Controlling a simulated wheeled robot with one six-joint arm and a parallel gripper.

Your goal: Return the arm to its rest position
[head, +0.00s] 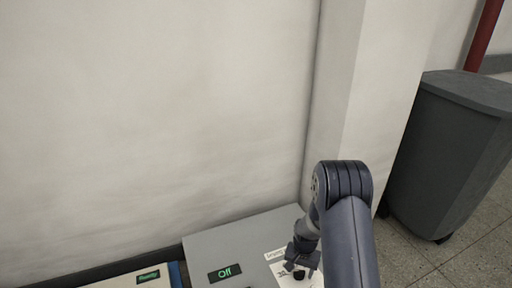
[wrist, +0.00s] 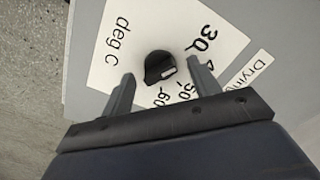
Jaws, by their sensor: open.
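My gripper (head: 302,260) is at the lower right in the head view, over the right part of a grey box with a lit "Off" display. In the wrist view my gripper (wrist: 160,92) is open, its two fingers apart. A black knob (wrist: 159,67) lies between and just beyond the fingertips, and nothing shows held. The knob sits on a white dial label (wrist: 110,45) marked "deg C" with numbers. The knob (head: 299,275) also shows below the gripper in the head view. I cannot tell whether a finger touches it. My arm reaches up from the bottom edge, bent at the elbow.
The grey box (head: 215,243) stands against the pale wall (head: 150,120). A second panel with a green display (head: 148,276) is at the lower left. A wall pillar (head: 365,90) rises behind my arm. A dark grey bin (head: 450,150) stands at the right on the tiled floor.

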